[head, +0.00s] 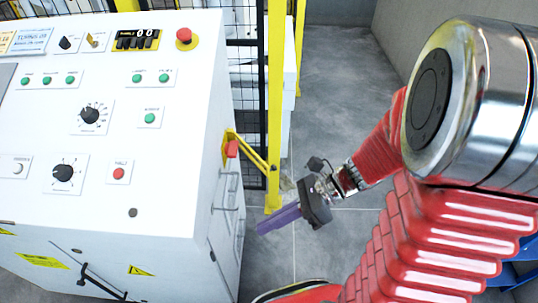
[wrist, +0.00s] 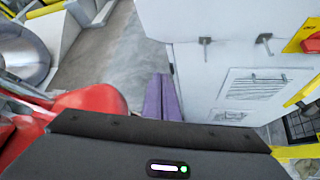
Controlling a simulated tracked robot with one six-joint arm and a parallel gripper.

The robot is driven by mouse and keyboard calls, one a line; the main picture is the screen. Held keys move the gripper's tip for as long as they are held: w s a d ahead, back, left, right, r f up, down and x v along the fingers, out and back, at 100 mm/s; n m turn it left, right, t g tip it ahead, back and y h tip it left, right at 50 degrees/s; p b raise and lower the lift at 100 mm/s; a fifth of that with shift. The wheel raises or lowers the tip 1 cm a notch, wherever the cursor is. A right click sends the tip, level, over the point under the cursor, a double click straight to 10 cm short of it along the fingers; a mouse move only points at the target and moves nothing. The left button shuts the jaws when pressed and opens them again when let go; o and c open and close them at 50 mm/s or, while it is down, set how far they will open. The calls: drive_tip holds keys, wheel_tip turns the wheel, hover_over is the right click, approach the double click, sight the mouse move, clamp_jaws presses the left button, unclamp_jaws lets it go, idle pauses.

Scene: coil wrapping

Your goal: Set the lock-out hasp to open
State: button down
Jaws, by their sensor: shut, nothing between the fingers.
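My gripper (head: 264,227) is shut and empty, its purple fingers together, in the open space right of the white control cabinet (head: 180,205). In the wrist view my gripper (wrist: 161,80) points along the floor beside the cabinet side. A red part on a yellow mount (head: 231,148) sits high on the cabinet's right side, with yellow bars slanting down from it. The red part on yellow also shows at the right edge of the wrist view (wrist: 312,43). It may be the lock-out hasp; I cannot tell its setting. My gripper is apart from it, lower down.
The cabinet top carries green buttons, black dials (head: 90,115) and a red mushroom button (head: 184,37). Grey handles (head: 228,190) stick out of its side. A yellow post (head: 277,100) and black mesh fence stand behind. Grey floor (head: 340,80) lies clear beyond.

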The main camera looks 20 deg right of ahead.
drive_tip(key=w+d+f+m+t, duration=0.3)
drive_tip(key=w+d+m+t, duration=0.1)
drive_tip(key=m, duration=0.7)
drive_tip(key=w+d+f+m+t+y, duration=0.1)
drive_tip(key=w+d+m+t, duration=0.3)
drive_tip(key=m, duration=0.7)
drive_tip(key=d+f+t, duration=0.1)
drive_tip(key=d+t, duration=0.1)
drive_tip(key=t, duration=0.2)
drive_tip(key=shift+w+d+f+t, duration=0.2)
drive_tip(key=shift+d+f+t, duration=0.1)
drive_tip(key=shift+f, duration=0.1)
